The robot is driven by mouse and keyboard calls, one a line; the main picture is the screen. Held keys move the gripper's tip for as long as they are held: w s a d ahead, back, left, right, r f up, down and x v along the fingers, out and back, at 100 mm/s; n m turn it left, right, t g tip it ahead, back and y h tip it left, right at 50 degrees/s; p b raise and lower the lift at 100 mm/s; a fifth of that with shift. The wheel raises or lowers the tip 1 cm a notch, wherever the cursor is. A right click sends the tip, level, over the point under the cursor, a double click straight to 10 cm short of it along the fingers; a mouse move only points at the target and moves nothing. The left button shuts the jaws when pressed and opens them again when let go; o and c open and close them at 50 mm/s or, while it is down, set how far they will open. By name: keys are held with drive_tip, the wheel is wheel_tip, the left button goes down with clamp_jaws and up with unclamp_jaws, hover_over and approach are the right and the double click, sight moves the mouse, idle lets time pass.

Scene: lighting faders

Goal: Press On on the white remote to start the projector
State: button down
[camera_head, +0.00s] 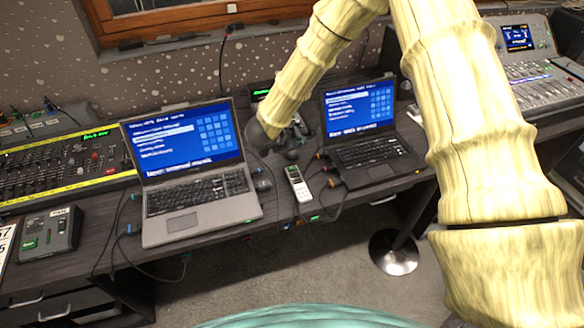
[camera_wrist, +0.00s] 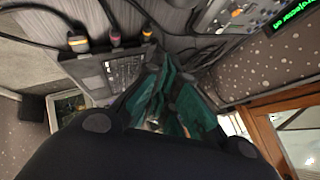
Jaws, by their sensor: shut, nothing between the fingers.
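The white remote (camera_head: 297,183) lies on the dark desk between the two laptops in the head view, its long side running away from me. Its button labels are too small to read. My gripper has teal fingers that show in the wrist view (camera_wrist: 172,88); they are together with nothing held. In the head view my arm comes down to behind the remote, and its end largely hides the gripper. I cannot clearly make out the remote in the wrist view. A dark display with green letters (camera_wrist: 292,12), seeming to read "projector on", shows in the wrist view.
A grey laptop (camera_head: 200,203) stands left of the remote and a black laptop (camera_head: 372,160) right of it. Cables (camera_head: 330,205) and small plugs lie around the remote. Mixing desks (camera_head: 60,165) stand at the left and at the right (camera_head: 540,85). A window frame (camera_head: 200,18) is behind.

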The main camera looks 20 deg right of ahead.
drive_tip(key=b, duration=0.2)
hover_over(295, 169)
wheel_tip(295, 169, down, 5)
drive_tip(key=shift+s+f+b, duration=0.2)
drive_tip(key=shift+f+b, duration=0.2)
drive_tip(key=shift+b, duration=0.35)
drive_tip(key=f, duration=0.1)
drive_tip(key=f+b, duration=0.1)
drive_tip(key=f, duration=0.1)
drive_tip(key=shift+w+a+b, duration=0.1)
drive_tip(key=shift+w+b, duration=0.2)
drive_tip(key=shift+s+f, duration=0.2)
drive_tip(key=shift+f, duration=0.45)
drive_tip(key=shift+f+b, duration=0.15)
drive_tip(key=shift+b, duration=0.15)
drive_tip(key=shift+f, duration=0.25)
